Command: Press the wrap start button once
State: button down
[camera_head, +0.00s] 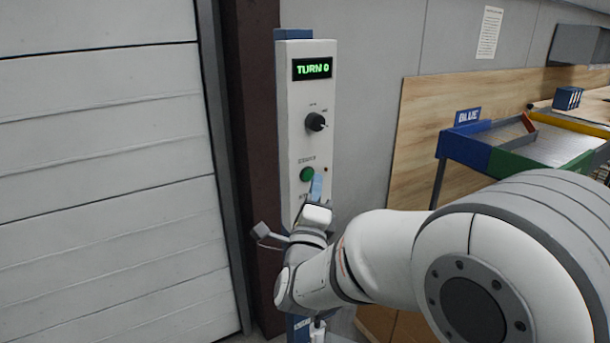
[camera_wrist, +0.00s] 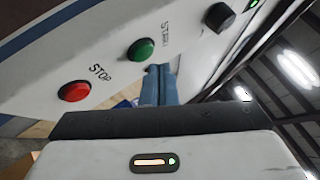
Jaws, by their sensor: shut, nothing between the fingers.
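The white control panel (camera_head: 296,120) stands upright on a blue post. Its green start button (camera_head: 307,174) is below a black knob (camera_head: 316,121). In the wrist view the green button (camera_wrist: 141,49) sits beside the word START, with the red stop button (camera_wrist: 74,91) to its left. My gripper (camera_head: 317,183) is shut and empty, with blue fingers just right of the green button in the head view. In the wrist view the fingertips (camera_wrist: 159,70) are close to the green button; I cannot tell if they touch the panel. My arm hides the panel's lower part in the head view.
The panel's display (camera_head: 313,69) reads "TURN 0" in green. A white slatted door (camera_head: 100,170) and a dark brown column are to the left. A blue-edged tray with a BLUE label (camera_head: 468,116) stands to the right before a wooden board (camera_head: 420,130).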

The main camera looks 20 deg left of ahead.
jog(key=shift+w+a+f+b, duration=0.15)
jog(key=shift+w+a+b, duration=0.05)
jog(key=shift+b, duration=0.5)
jog(key=shift+a, duration=0.1)
jog(key=shift+w+a+b, duration=0.3)
jog(key=shift+b, duration=0.3)
dwell(0.7)
jog(key=shift+d, duration=0.1)
jog(key=shift+s+d+b, duration=0.5)
jog(key=shift+b, duration=0.45)
